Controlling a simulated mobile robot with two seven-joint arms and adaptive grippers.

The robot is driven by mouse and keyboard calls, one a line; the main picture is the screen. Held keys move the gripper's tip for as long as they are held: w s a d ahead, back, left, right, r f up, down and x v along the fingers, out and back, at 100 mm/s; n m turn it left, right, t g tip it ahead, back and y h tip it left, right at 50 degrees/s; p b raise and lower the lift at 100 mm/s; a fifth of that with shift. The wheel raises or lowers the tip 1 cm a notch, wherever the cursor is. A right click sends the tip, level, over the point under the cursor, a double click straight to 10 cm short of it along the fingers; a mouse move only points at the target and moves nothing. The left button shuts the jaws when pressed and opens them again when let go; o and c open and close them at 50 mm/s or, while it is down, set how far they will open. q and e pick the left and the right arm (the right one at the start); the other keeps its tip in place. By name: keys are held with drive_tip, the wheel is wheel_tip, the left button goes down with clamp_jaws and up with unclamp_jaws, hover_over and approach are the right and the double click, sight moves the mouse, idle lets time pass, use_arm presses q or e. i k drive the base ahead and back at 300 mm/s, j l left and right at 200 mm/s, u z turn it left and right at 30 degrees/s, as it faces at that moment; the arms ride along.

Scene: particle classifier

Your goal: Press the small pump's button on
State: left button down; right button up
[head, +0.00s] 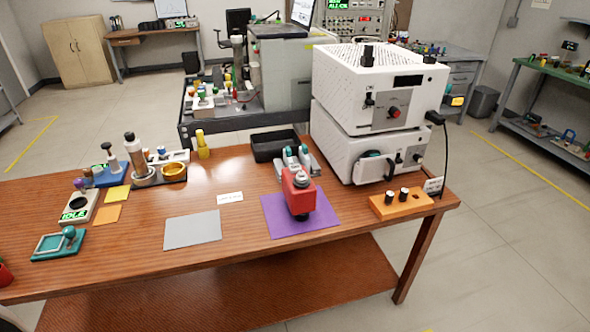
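No thing is labelled as the small pump, and I cannot tell for sure which it is. A red device (299,194) with a grey top stands on a purple mat (271,222) at the table's middle right. Two white boxes are stacked at the right. The lower box (337,150) has a round black part and small knobs. No clear pump button can be made out. Neither of my grippers is in view.
The wooden table (240,260) also bears a grey mat (192,230), a black tray (274,145), an orange block with black knobs (399,203), and bottles and small devices at the left. A cable hangs at the boxes' right. The table's front middle is clear.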

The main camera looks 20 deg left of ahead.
sight(293, 168)
drive_tip(key=i+l+u, duration=0.65)
drive_tip(key=l, duration=0.35)
drive_tip(key=i+l+u, duration=0.45)
drive_tip(key=l, duration=0.35)
drive_tip(key=k, duration=0.05)
